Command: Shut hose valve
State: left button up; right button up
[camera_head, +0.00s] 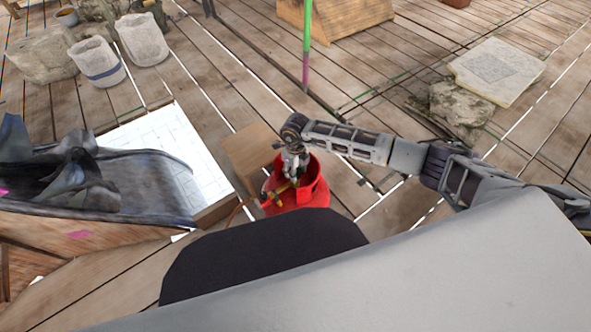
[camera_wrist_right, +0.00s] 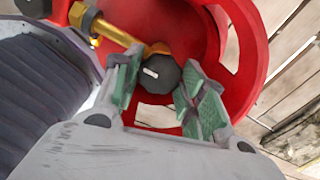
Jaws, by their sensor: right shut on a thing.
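A red round hose reel (camera_head: 316,188) stands on the plank deck, with a brass valve (camera_head: 278,193) at its side. In the right wrist view the brass pipe (camera_wrist_right: 112,33) runs to a dark valve knob (camera_wrist_right: 160,74) with a white mark. My right gripper (camera_head: 293,178) reaches down to the reel from above. In the right wrist view its green-padded fingers (camera_wrist_right: 158,90) stand on both sides of the knob and are shut on it. The knob's far side and the valve body below it are hidden. My left gripper is not in view.
A wooden block (camera_head: 250,149) stands right behind the reel. A white drawing sheet (camera_head: 155,140) and a bench with dark cloth (camera_head: 95,185) are to the left. Stone pots (camera_head: 97,62) stand at the back left, stone slabs (camera_head: 497,70) at the right. Deck between is mostly clear.

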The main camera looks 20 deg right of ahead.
jog(key=o, duration=1)
jog(key=shift+o, duration=0.2)
jog(key=shift+r, duration=0.1)
notch_tip(320, 180, up, 12)
jog(key=shift+a, duration=0.1)
dwell(0.6)
